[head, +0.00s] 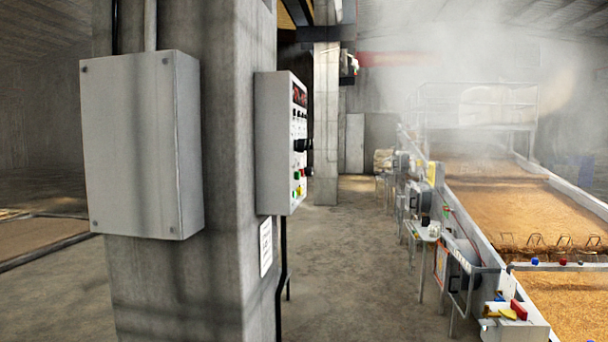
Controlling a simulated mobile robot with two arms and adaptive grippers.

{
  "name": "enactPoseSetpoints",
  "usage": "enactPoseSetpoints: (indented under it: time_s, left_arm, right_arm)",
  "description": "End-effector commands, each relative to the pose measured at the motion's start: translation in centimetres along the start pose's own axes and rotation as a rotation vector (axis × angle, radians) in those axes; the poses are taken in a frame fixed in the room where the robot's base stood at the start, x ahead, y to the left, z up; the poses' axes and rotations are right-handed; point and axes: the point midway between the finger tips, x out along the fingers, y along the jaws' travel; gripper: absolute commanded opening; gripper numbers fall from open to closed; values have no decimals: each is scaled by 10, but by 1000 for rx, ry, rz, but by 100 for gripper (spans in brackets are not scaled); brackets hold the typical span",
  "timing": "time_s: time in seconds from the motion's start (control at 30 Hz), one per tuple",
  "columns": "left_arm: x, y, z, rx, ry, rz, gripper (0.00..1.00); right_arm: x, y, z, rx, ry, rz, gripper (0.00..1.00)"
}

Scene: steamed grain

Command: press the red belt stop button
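A grey control panel (274,145) is mounted on the right side of the concrete pillar, seen nearly edge-on. Its narrow face has dark knobs, a red display (299,96), and small green, red and yellow controls low down. Another small red knob or button (535,262) sits on the metal rail across the grain belt (500,200) at the right, beside a blue one. I cannot tell from this view which red control is the belt stop button. Neither gripper is in view.
The concrete pillar (228,280) stands close at centre left, with a closed grey box (135,145) on it. Clear floor (345,270) runs between the pillar and the machinery along the belt. Steam (480,60) hazes the back right. A small stand with a red object (518,309) is at lower right.

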Motion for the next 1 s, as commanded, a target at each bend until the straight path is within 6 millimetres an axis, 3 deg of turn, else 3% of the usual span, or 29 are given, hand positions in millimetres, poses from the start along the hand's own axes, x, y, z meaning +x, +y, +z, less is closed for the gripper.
enactPoseSetpoints:
  time_s: [0.03, 0.2, 1.0]
  left_arm:
    - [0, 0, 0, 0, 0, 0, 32]
    - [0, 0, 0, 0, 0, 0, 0]
    - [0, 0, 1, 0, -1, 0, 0]
  right_arm:
    - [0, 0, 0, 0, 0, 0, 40]
    - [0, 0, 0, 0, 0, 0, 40]
    - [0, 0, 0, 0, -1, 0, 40]
